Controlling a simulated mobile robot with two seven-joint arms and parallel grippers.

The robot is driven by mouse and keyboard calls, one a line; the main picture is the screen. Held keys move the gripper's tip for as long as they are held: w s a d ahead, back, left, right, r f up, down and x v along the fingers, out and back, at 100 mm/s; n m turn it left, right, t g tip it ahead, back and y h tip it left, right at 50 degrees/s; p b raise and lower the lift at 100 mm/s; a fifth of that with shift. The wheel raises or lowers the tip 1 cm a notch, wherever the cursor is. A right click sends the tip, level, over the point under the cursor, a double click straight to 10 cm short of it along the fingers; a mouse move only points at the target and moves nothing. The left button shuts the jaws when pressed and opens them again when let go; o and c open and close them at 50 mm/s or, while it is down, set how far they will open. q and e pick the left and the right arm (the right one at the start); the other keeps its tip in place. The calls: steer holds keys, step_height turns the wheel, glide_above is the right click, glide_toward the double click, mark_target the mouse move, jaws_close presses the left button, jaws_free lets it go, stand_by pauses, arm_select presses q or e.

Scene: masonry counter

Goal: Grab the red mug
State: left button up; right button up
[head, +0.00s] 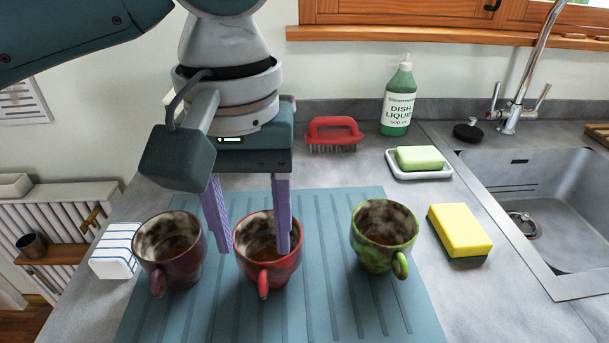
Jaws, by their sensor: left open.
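The red mug (267,270) stands upright on a blue-grey ribbed mat (325,310), between a dark maroon mug (172,262) on its left and a green mug (378,250) on its right. Its handle points toward the front. My left gripper (254,248) is open and points down over the red mug. One purple finger overlaps the mug's opening and seems to reach inside it. The other finger is at the mug's left side, in the gap beside the maroon mug. Whether either finger touches the mug cannot be told. My right gripper is not in view.
A yellow sponge (460,231) lies right of the mat, near the sink (560,200). Behind are a red brush (334,131), a soap dish (420,175) with green soap (419,158) and a dish liquid bottle (398,100). A white striped block (114,251) lies left.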

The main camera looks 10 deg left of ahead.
mark_target(263, 270)
arm_select(q)
steer(key=f, duration=0.6)
steer(key=shift+d+f, duration=0.25)
steer(key=shift+f, duration=0.05)
jaws_close()
stand_by(1.1)
